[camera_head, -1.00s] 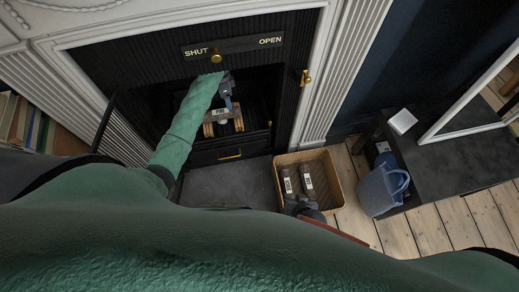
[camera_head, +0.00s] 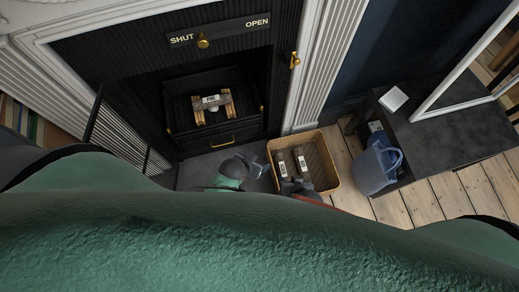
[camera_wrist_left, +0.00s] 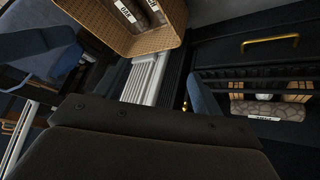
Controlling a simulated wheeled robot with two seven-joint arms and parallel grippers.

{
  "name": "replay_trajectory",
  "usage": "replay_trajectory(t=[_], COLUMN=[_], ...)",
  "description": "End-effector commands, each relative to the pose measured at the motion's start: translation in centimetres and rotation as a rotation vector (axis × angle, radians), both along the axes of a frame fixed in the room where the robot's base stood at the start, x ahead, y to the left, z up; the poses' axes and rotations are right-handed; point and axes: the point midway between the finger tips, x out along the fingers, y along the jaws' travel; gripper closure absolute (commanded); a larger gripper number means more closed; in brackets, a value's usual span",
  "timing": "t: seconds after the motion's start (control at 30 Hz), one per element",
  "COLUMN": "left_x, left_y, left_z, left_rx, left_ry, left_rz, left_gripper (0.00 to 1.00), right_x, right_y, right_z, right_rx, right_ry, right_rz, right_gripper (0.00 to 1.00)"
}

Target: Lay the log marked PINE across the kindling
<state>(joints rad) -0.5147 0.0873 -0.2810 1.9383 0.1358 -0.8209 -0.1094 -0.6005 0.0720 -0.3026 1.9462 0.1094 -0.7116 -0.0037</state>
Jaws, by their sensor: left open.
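A log with a white label (camera_head: 211,100) lies across the pale kindling (camera_head: 227,107) in the firebox; its lettering is too small to read surely. The log also shows in the left wrist view (camera_wrist_left: 262,110), label upside down, resting across the kindling (camera_wrist_left: 298,90). My left gripper (camera_head: 258,167) is open and empty, in front of the firebox and left of the basket, apart from the log. My right gripper (camera_head: 298,187) is at the basket's front edge; its jaws are unclear. Two other labelled logs (camera_head: 282,165) (camera_head: 301,161) lie in the wicker basket (camera_head: 329,160).
The firebox has a black drawer front with a brass handle (camera_head: 222,141) and an open mesh door (camera_head: 104,125) on the left. A SHUT/OPEN slider with a brass knob (camera_head: 203,43) is above. A blue bucket (camera_head: 377,168) stands right of the basket. Bare floorboards (camera_head: 420,195) lie beyond.

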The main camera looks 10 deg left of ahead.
Motion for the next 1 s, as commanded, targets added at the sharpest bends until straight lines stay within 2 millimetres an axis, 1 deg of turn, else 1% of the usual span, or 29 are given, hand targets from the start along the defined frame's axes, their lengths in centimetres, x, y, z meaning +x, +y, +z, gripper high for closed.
replay_trajectory(t=[0.03, 0.1, 0.23, 0.3, 0.47, 0.83, 0.93, 1.0], left_x=[-1.7, -3.2, -4.7, -5.0, -5.0, -5.0, -5.3, -6.0], left_y=[-0.6, -1.3, -2.0, -2.1, -2.1, -2.1, -2.0, -1.9], left_z=[-0.3, -0.5, -0.7, -0.7, -0.7, -0.7, -1.0, -1.4], left_rx=[-0.023, -0.051, -0.080, -0.085, -0.085, -0.084, -0.077, -0.064], left_ry=[0.004, 0.006, 0.006, 0.004, 0.005, 0.005, 0.027, 0.066], left_rz=[0.025, 0.055, 0.087, 0.093, 0.094, 0.093, 0.089, 0.082], left_gripper=[0.32, 0.32, 0.32, 0.32, 0.32, 0.32, 0.32, 0.32], right_x=[-0.1, -0.3, -0.6, -0.7, -0.6, 0.2, -0.3, -1.1], right_y=[0.0, 0.0, 0.0, 0.0, 0.0, -0.1, -0.2, -0.2], right_z=[0.0, -0.1, -0.2, -0.3, -0.2, 0.1, -0.3, -0.7], right_rx=[0.000, -0.001, 0.000, 0.000, 0.000, -0.001, -0.008, -0.019], right_ry=[0.002, 0.004, 0.009, 0.010, 0.009, -0.001, 0.022, 0.063], right_rz=[0.000, 0.000, 0.000, 0.000, 0.000, 0.000, 0.004, 0.013], right_gripper=[0.64, 0.64, 0.64, 0.64, 0.64, 0.64, 0.64, 0.64])
